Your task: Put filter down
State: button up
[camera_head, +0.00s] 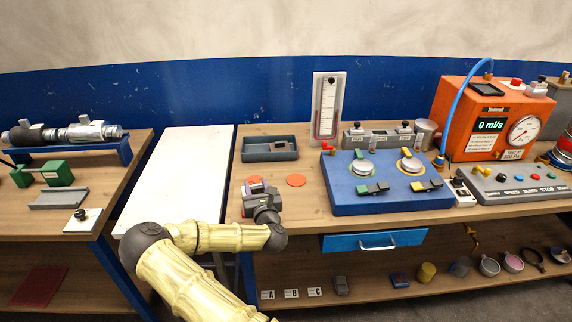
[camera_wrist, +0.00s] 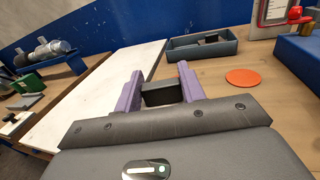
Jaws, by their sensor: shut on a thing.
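My gripper (camera_head: 256,188) is over the left end of the middle bench. In the wrist view its two purple fingers (camera_wrist: 160,80) are shut on a small dark block, apparently the filter (camera_wrist: 160,93). In the head view the gripper mostly hides this block. An orange disc (camera_head: 296,180) lies flat on the bench to the right of the gripper, and it also shows in the wrist view (camera_wrist: 242,77). Another orange patch (camera_head: 253,180) shows just behind the fingers. Whether the block touches the bench cannot be told.
A grey-blue tray (camera_head: 247,153) with a small dark piece inside stands behind the gripper. A blue panel (camera_head: 345,203) with knobs stands to the right. A white board (camera_head: 180,165) lies left. An orange gauge box (camera_head: 455,110) is at the right. Bare wood surrounds the disc.

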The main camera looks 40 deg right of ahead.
jog(key=s+a+n+y+p, duration=0.2)
jog(key=a+p, duration=0.4)
jog(key=a, duration=0.4)
jog(key=s+a+n+t+y+p, duration=0.1)
jog(key=s+a+n+y+p, duration=0.1)
jog(key=a+p, duration=0.4)
jog(key=s+a+y, duration=0.1)
jog(key=s+a, duration=0.1)
jog(key=a, duration=0.2)
jog(key=shift+s+f+y, duration=0.3)
jog(key=shift+f+y, duration=0.1)
jog(key=shift+a, duration=0.1)
